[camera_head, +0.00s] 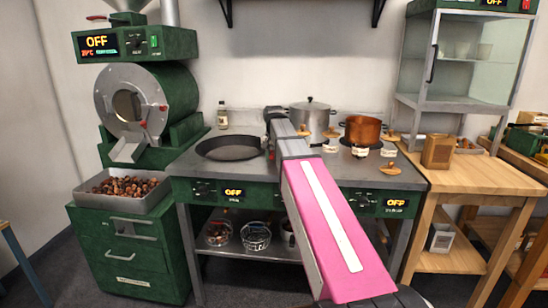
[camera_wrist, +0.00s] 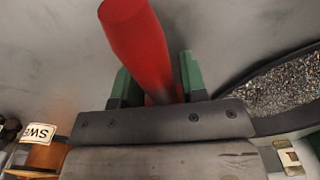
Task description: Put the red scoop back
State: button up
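In the wrist view a red handle (camera_wrist: 133,40), which I take to be the red scoop's, stands between the green fingers of my gripper (camera_wrist: 158,85). The fingers press close on both sides of it, so my gripper is shut on it. The scoop's bowl is not visible. In the head view my pink arm reaches over the stove counter (camera_head: 190,162), and its end is near the back wall; the scoop cannot be made out there.
A dark pan (camera_head: 229,148) sits left of my arm; a steel pot (camera_head: 318,119) and copper pot (camera_head: 362,131) stand right. A tray (camera_head: 95,203) of chestnuts lies below the roaster (camera_head: 150,95). A wooden table (camera_head: 465,170) with a box (camera_head: 437,151) is at right.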

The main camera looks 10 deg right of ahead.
jog(key=shift+o, duration=0.7)
